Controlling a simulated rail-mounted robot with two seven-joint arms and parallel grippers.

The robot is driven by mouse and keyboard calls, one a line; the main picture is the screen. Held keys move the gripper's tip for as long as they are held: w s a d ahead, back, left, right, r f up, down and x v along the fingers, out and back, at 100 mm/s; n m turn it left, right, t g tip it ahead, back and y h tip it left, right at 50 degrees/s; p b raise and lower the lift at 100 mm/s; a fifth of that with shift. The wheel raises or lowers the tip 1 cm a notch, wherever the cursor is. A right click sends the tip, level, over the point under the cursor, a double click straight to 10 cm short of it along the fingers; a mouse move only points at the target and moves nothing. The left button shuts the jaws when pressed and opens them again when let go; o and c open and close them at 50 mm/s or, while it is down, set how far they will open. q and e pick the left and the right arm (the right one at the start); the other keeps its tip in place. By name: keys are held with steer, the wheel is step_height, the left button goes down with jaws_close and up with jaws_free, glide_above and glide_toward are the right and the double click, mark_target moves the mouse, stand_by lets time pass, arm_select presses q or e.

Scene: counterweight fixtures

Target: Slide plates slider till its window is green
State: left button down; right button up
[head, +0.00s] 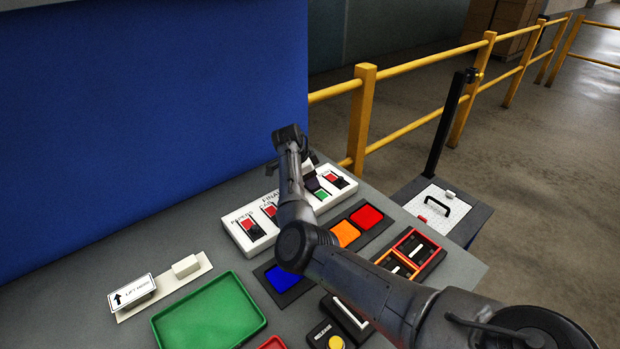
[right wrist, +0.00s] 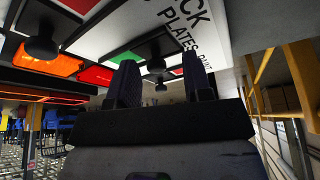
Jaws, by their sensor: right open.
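The white panel (head: 240,234) on the bench carries a row of sliders with small coloured windows. The word PLATES (right wrist: 181,38) shows on it in the right wrist view; in the head view my arm hides that label. A dark round knob (right wrist: 155,66) shows beyond and between the fingertips of my right gripper (right wrist: 161,78), which is open. I cannot tell whether the fingers touch it. A green window (right wrist: 131,50) lies left of that knob; I cannot tell which slider it belongs to. In the head view the right gripper (head: 316,185) is low over the panel's right half. My left gripper is out of view.
Orange (head: 345,233), red (head: 367,216) and blue (head: 284,277) squares lie in front of the panel. A green tray (head: 208,314) and a LIFT HERE piece (head: 133,290) are at the left. A blue wall (head: 150,130) stands behind; yellow railings (head: 360,120) are beyond the bench.

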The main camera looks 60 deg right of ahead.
steer(key=shift+r, duration=0.1)
steer(key=shift+w+a+r, duration=0.1)
steer(key=shift+r, duration=0.25)
steer(key=p+v, duration=0.2)
steer(key=v, duration=1)
steer(key=shift+w+a+r, duration=0.15)
steer(key=shift+a+r, duration=0.05)
steer(key=shift+r, duration=0.15)
